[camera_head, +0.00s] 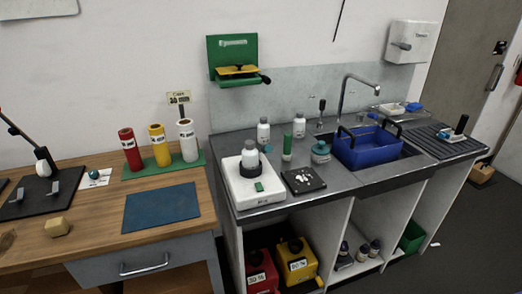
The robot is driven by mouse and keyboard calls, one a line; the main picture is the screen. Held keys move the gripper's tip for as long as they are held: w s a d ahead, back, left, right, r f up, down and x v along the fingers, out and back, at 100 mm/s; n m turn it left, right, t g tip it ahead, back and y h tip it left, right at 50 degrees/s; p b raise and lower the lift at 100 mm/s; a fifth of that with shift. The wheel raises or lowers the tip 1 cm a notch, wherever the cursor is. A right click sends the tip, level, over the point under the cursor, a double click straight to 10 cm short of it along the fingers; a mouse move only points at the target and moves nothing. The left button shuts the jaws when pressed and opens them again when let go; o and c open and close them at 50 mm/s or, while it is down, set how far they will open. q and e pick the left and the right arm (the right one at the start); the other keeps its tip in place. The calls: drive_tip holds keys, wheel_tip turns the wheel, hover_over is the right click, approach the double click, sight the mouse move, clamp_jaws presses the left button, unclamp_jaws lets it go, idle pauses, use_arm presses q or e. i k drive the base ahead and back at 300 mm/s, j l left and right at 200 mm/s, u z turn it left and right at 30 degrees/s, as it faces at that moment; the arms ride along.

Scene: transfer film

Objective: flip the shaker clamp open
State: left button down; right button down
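A white boxy device (238,190) with a green button stands at the left front of the grey counter. On the wooden table at the far left is a black base plate (38,203) with two small grey upright pieces. A slanted black arm (18,132) rises behind the plate, with a white round part near its lower end. I cannot tell whether either is the shaker clamp. Neither gripper is in view.
Red, yellow and white cylinders (159,147) stand on a green strip. A blue mat (161,208) lies flat on the table. A blue basket (367,147) sits at the sink below the tap (344,95). Bottles and a black pad (303,180) crowd the counter beside the white device.

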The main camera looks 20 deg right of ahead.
sight(266, 148)
drive_tip(key=i+l, duration=0.65)
drive_tip(key=l, duration=0.2)
